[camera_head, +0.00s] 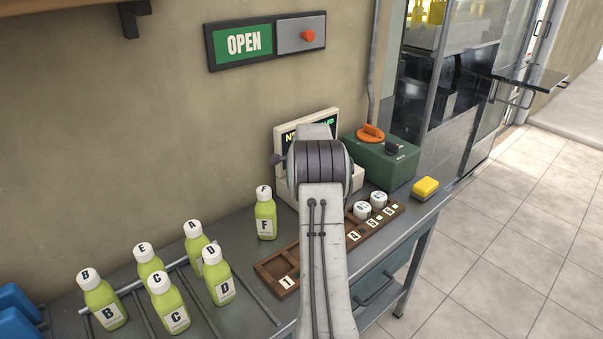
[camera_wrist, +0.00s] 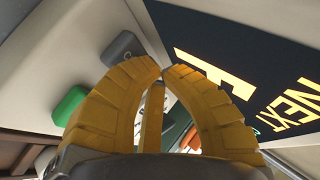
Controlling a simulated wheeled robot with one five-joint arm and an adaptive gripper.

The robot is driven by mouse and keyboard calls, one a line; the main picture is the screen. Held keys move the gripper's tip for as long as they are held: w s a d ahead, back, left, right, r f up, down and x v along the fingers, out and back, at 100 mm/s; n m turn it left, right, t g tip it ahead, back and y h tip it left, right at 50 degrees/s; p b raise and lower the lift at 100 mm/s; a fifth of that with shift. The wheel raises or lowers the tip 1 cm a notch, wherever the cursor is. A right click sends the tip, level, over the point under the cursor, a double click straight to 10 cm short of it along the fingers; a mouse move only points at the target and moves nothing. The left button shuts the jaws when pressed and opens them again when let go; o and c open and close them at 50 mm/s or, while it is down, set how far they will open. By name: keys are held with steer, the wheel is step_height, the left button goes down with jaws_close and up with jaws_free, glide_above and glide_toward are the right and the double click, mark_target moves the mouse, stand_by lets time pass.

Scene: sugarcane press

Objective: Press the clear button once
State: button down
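The display unit has a cream casing (camera_wrist: 75,55) and a dark screen (camera_wrist: 250,65) with yellow text, including "NEXT", in the wrist view. A grey button (camera_wrist: 123,48) and a green button (camera_wrist: 70,105) sit on the casing. No label is readable on either, so I cannot tell which is the clear button. My gripper (camera_wrist: 163,71) has its yellow fingertips together, with nothing held. The tips appear in front of the casing, nearer the grey button in the picture; contact is not visible. In the head view, my arm hides the gripper and most of the display unit (camera_head: 333,120).
A green box with an orange knob (camera_head: 385,163) stands right of the display. A brown tray (camera_head: 262,270) with numbered slots and white-lidded containers lies in front. Lettered green bottles (camera_head: 265,214) stand to the left. A yellow sponge (camera_head: 425,187) lies near the counter's right end.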

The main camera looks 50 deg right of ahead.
steer(key=shift+f+b, duration=0.5)
steer(key=shift+f, duration=0.1)
stand_by(0.4)
stand_by(0.4)
steer(key=shift+r+p, duration=0.65)
steer(key=shift+r, duration=0.35)
steer(key=shift+r, duration=0.1)
steer(key=shift+r+p, duration=1.7)
steer(key=shift+r, duration=0.75)
